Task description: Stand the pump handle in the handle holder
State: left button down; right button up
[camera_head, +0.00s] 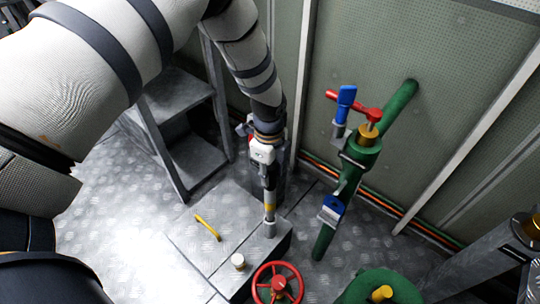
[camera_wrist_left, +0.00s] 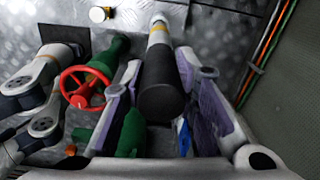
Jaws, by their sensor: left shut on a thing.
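My left gripper (camera_head: 263,153) comes down from above, shut on the pump handle (camera_head: 270,200). The handle is a rod with a yellow band, held nearly upright with its lower end down. In the left wrist view, its black grip (camera_wrist_left: 161,90) lies between the two fingers of my left gripper (camera_wrist_left: 160,95). The lower end meets a small grey socket (camera_head: 270,229) at the edge of the grey box; I cannot tell whether it sits inside. I cannot clearly identify the handle holder. Jointed links at the left of the wrist view look like my right gripper (camera_wrist_left: 42,95).
A red handwheel (camera_head: 278,284) stands in front. A green pipe (camera_head: 360,150) with red and blue levers stands at right, near the wall. Grey steps (camera_head: 180,120) stand behind left.

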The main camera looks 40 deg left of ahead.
pick_arm(q)
jog(key=shift+f+b, duration=0.7)
jog(key=shift+f, duration=1)
pick_arm(e)
jog(key=shift+s+f, duration=0.6)
jog(key=shift+f, duration=0.15)
pick_arm(q)
jog(key=shift+r, duration=0.1)
jog(key=c, duration=1.2)
grip_release()
notch_tip(320, 180, up, 12)
